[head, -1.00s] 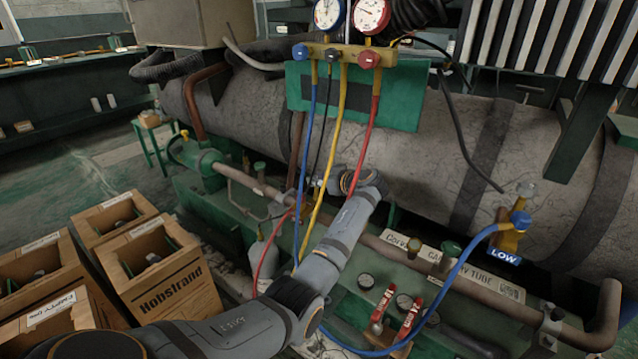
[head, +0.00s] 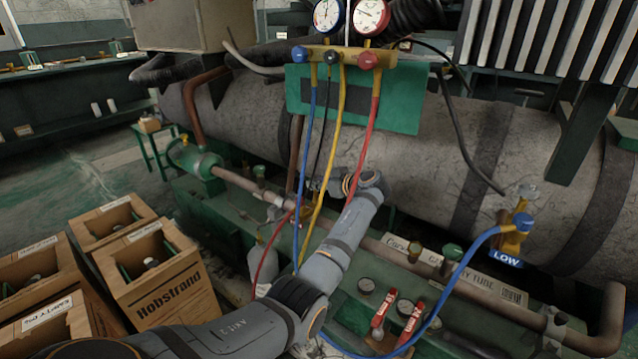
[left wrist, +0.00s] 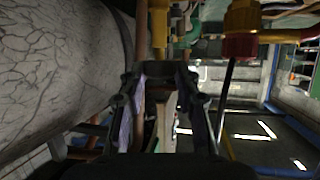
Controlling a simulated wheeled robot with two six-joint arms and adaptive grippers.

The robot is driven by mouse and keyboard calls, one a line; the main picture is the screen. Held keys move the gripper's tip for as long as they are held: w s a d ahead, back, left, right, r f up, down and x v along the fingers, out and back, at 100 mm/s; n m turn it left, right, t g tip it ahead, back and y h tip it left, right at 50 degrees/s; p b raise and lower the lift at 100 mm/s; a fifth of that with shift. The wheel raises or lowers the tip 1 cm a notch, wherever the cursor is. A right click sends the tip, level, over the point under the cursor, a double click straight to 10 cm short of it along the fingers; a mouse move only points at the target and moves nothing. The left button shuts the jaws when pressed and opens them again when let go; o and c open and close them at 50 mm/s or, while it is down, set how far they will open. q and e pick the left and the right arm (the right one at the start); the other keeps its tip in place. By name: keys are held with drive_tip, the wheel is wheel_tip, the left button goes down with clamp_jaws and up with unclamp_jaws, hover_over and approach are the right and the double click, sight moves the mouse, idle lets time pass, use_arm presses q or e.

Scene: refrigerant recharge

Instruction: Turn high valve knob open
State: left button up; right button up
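The gauge manifold hangs on the green panel, with a red knob (head: 369,59) at its right end and a blue knob (head: 300,53) at its left. My left gripper (head: 314,184) is well below the manifold, by the hoses and the pipe, partly behind them. In the left wrist view its fingers (left wrist: 162,76) stand apart, with nothing clearly held. A yellow fitting (left wrist: 160,25) lies just ahead of the fingertips. A yellow body with a red collar (left wrist: 240,45) is to their right. No knob marked "high" is readable. My right gripper is out of view.
Blue, yellow and red hoses (head: 366,140) hang around my left arm. A blue-knobbed valve with a LOW tag (head: 507,258) stands at right. The large grey tank (head: 420,160) fills the back.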

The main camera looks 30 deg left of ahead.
use_arm(q)
drive_tip(key=o, duration=0.4)
drive_tip(key=v, duration=1.2)
drive_tip(key=shift+w, duration=0.1)
